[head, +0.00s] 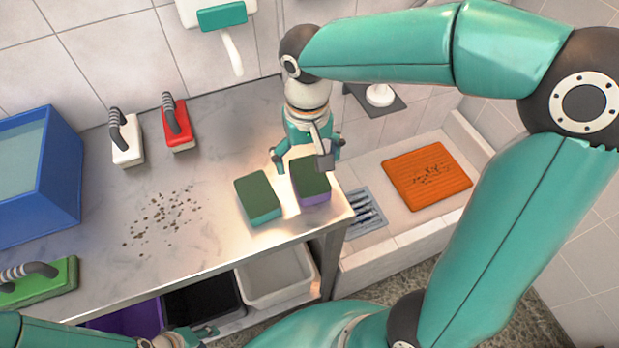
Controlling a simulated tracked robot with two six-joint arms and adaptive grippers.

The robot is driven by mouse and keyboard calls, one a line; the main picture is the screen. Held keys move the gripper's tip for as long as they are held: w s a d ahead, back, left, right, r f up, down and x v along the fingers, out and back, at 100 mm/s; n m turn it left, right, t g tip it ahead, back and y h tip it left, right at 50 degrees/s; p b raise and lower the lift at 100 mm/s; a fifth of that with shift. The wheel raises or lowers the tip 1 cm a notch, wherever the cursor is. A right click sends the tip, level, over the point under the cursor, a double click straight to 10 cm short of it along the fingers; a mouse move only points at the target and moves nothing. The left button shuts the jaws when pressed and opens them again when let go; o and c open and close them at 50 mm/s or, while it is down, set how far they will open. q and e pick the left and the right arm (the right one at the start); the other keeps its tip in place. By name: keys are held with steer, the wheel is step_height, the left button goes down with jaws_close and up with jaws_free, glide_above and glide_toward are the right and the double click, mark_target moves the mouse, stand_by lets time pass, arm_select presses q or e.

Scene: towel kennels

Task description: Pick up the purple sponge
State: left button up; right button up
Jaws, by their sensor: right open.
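The purple sponge (314,199) has a dark green top and lies on the right end of the grey counter, near its front corner. A teal sponge (262,212) with the same dark green top lies just left of it, a narrow gap between them. My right gripper (303,162) is open and points down at the back edge of the purple sponge, its fingers spread. One finger partly covers the purple sponge's far end; I cannot tell if it touches. My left gripper (192,337) is low at the bottom edge, in front of the counter, partly cut off; its jaw state is unclear.
Dark crumbs (160,222) lie mid-counter. White (128,142), red (178,128) and green (45,284) handled scrubbers and a blue tub (45,180) stand left. Bins sit below. Right of the counter is a lower ledge with an orange mat (427,175).

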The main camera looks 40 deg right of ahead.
mark_target(310, 174)
steer(key=shift+d+f, duration=0.15)
steer(key=shift+f, duration=2.55)
steer(key=shift+c, duration=0.3)
steer(key=c, duration=0.8)
